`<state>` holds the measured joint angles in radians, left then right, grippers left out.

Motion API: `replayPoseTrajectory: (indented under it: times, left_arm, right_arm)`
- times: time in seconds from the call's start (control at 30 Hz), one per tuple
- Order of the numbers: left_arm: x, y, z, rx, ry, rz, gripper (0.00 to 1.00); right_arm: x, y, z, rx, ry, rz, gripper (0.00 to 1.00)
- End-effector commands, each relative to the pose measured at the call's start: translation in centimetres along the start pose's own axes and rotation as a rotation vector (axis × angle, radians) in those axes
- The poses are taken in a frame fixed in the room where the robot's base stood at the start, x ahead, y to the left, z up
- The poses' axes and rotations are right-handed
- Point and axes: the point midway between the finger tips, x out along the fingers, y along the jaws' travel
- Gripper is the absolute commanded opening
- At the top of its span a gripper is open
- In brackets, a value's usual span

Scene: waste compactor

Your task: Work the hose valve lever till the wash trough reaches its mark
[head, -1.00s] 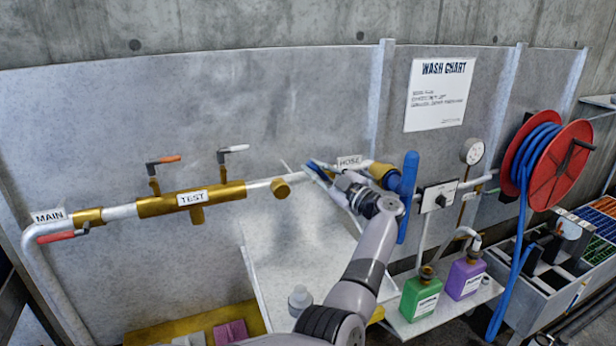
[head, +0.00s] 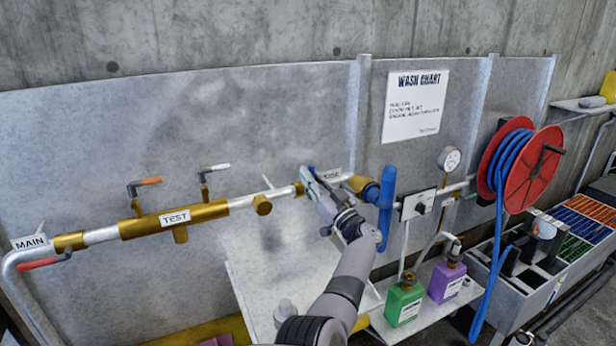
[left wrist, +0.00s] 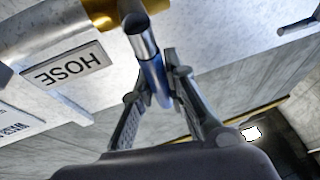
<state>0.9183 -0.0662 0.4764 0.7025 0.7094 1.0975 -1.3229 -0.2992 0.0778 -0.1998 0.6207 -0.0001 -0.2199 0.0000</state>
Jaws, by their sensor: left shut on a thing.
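The hose valve lever, a metal stem with a blue handle (left wrist: 156,78), shows in the left wrist view. My left gripper (left wrist: 160,82) is shut on the blue handle, with one finger on each side. In the head view the left gripper (head: 311,176) is at the hose pipe, hiding most of the lever. The HOSE label (left wrist: 68,66) is beside the lever in the wrist view and partly covered in the head view. I cannot tell which basin is the wash trough, and no level mark can be made out. My right gripper is not in view.
The TEST pipe (head: 175,217) has orange-handled (head: 146,182) and white-handled levers; a red lever (head: 40,262) is by MAIN. A gauge (head: 449,159), blue upright cylinder (head: 386,203), red hose reel (head: 530,170) and green (head: 403,302) and purple (head: 446,280) bottles stand right.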

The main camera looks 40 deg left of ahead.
Motion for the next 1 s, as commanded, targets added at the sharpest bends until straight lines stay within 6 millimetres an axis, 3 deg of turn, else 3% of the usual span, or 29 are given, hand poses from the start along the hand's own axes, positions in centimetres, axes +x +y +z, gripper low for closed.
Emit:
replayPoseTrajectory:
  times: [0.57, 0.6, 0.87, 1.0]
  left_arm:
    - [-0.27, 0.24, 0.27, 0.033, 0.002, 0.015, 0.0]
    - [-0.27, 0.25, 0.28, 0.032, 0.002, 0.015, 0.16]
    - [-0.15, 0.21, 0.13, 0.028, 0.004, 0.013, 0.33]
    - [-0.1, 0.19, 0.08, 0.027, 0.004, 0.012, 0.35]
  right_arm:
    - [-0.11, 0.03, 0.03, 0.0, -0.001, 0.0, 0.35]
    - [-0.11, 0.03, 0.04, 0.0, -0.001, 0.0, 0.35]
    - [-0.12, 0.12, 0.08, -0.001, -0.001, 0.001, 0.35]
    - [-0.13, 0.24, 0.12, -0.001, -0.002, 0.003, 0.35]
